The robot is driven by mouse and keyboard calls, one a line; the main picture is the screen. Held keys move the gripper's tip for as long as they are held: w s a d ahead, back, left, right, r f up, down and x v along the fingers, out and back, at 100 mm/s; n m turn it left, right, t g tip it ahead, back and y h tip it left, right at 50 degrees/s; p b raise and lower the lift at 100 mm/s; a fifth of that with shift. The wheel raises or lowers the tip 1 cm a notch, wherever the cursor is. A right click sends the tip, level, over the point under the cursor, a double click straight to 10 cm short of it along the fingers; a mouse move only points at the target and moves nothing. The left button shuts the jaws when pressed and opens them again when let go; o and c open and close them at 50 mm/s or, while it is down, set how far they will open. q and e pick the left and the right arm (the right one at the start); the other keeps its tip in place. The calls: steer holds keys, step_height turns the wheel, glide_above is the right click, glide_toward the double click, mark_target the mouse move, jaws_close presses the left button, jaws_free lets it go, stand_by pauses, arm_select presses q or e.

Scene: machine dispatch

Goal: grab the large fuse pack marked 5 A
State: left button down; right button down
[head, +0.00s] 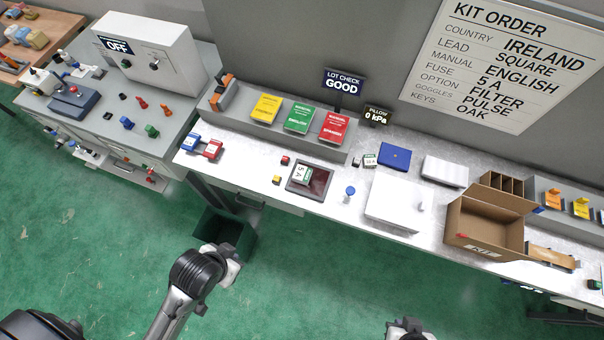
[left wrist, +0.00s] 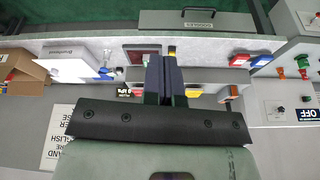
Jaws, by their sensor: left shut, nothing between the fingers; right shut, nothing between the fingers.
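A white and green fuse pack (head: 301,174) marked 5 A lies on the dark red plate of a framed tray (head: 318,188) on the white bench. A smaller white and green pack (head: 370,160) stands farther right; its marking is too small to read. My left gripper (head: 230,268) is in front of the bench, apart from the packs. In the left wrist view its fingers (left wrist: 165,75) are shut and empty; the tray (left wrist: 140,54) shows beside them and the 5 A pack cannot be made out there. My right gripper (head: 408,330) is shut, empty, low and cut by the bottom edge.
A dark bin (head: 238,236) stands on the floor near my left gripper. A blue knob (head: 350,191), white box (head: 394,203) and open carton (head: 484,224) are right of the tray. Manuals (head: 299,118) stand behind. The order board (head: 505,65) reads FUSE 5 A.

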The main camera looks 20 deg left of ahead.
arm_select(q)
steer(key=c, duration=1.3)
jaws_free()
steer(key=o, duration=1.2)
